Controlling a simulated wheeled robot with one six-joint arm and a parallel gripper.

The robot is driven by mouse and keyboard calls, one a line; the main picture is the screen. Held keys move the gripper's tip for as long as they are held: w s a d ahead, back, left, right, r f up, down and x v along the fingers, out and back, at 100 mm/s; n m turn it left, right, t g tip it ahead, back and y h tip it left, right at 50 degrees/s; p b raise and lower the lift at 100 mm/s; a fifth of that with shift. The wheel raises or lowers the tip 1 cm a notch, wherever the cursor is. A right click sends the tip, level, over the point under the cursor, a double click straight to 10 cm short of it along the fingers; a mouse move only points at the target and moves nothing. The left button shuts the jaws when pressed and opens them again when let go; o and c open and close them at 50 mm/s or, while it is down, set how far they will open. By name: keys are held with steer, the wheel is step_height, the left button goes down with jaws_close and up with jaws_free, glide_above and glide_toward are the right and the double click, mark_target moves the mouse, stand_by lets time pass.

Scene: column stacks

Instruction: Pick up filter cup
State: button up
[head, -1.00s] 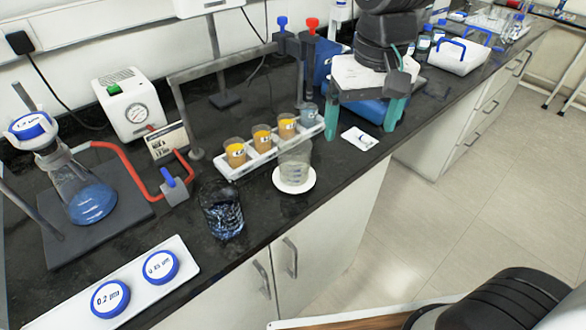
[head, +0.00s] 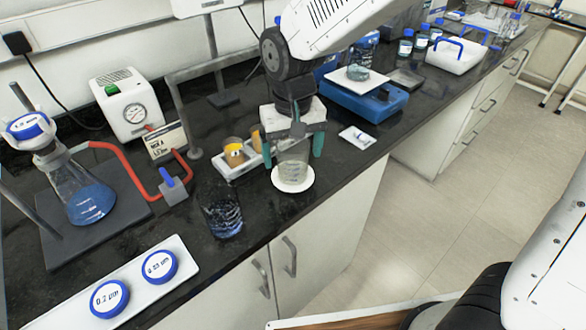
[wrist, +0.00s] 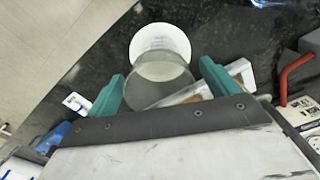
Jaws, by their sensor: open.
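A clear graduated cup (head: 292,172) stands upright on a white round disc (head: 281,185) near the bench's front edge. No label on it reads as a filter cup. My gripper (head: 293,160) is open, its two green fingers apart on either side of the cup's upper part. In the wrist view the cup (wrist: 160,85) shows between the open fingers of my gripper (wrist: 162,72); I cannot tell whether they touch it. Two blue-rimmed round pieces marked 0.2 µm (head: 109,299) and about 0.45 µm (head: 160,266) lie on a white tray (head: 68,320).
A rack (head: 228,174) of orange-filled cups stands just behind, partly hidden by my gripper. A blue-filled flask (head: 90,203), red hose and gauge box (head: 125,103) stand farther left. A blue balance (head: 362,98) is behind right.

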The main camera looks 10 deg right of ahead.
steer(key=shift+f, duration=0.3)
steer(key=c, duration=1.3)
steer(key=shift+r, duration=0.15)
steer(key=shift+c, duration=0.2)
step_height(320, 180, up, 3)
steer(key=shift+r, duration=0.15)
steer(key=s+d+r, duration=0.1)
steer(key=s, duration=1.5)
steer(key=shift+r, duration=0.25)
